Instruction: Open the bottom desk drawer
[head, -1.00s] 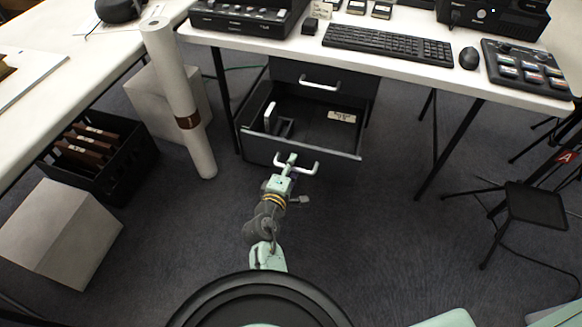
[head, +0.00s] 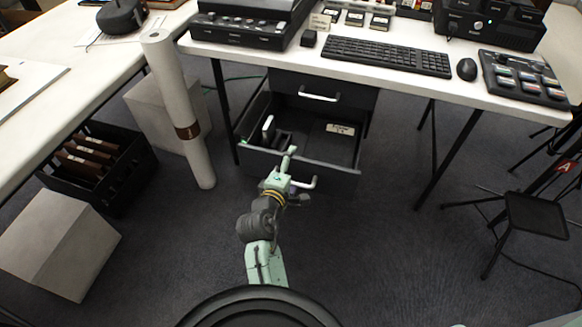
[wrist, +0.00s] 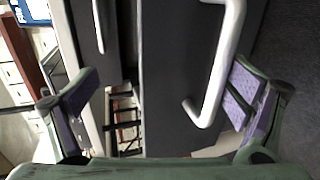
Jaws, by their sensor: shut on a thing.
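The bottom desk drawer (head: 315,150) is pulled well out of the black desk unit, and its inside shows. Its pale bar handle (head: 310,184) is on the front panel, partly hidden by my gripper. My gripper (head: 289,160) is at the left part of the handle, by the front panel's upper edge. In the wrist view my gripper (wrist: 165,100) has its fingers well apart, with the handle (wrist: 222,70) between them, close to the right finger. The exact contact is hard to see. The top drawer (head: 322,90) above is closed.
A white box-shaped item and a label lie in the open drawer. A rolled paper tube (head: 178,110) stands left, near a black crate (head: 120,185) and pale boxes. Floor in front is free.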

